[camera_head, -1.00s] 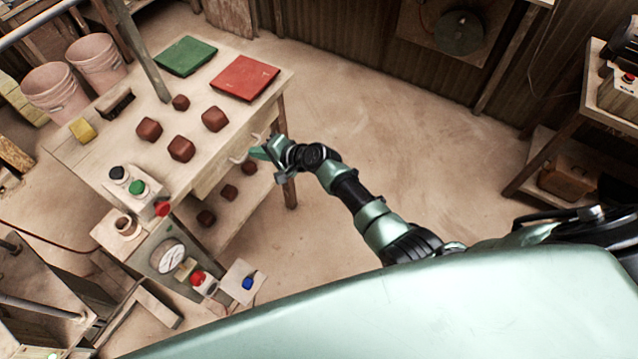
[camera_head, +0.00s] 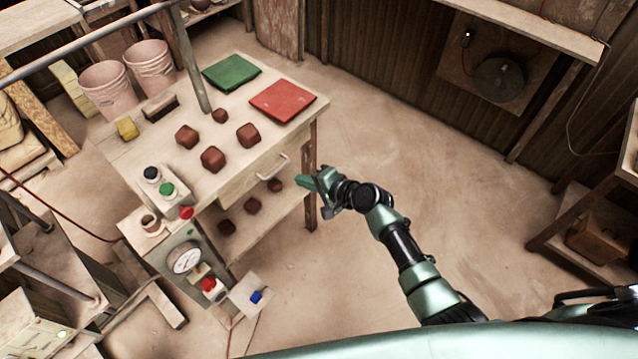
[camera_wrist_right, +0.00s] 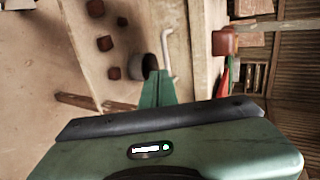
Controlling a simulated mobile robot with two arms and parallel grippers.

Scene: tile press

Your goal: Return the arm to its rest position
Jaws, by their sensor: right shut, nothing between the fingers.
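My right arm (camera_head: 405,250) reaches in from the lower right in the head view. Its green gripper (camera_head: 308,183) is shut and empty, in the air at the table's right front side, close to the drawer handle (camera_head: 272,168) but apart from it as far as I can tell. In the right wrist view the shut fingers (camera_wrist_right: 158,88) point toward the handle (camera_wrist_right: 168,52) and a dark-mouthed cylinder (camera_wrist_right: 143,66). My left gripper is not in view.
The wooden table (camera_head: 190,107) holds several red-brown blocks, a green tile (camera_head: 231,72) and a red tile (camera_head: 288,100). More blocks (camera_head: 252,206) lie on its lower shelf. A gauge box (camera_head: 186,258) with buttons stands in front. The floor right of the table (camera_head: 400,165) is clear.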

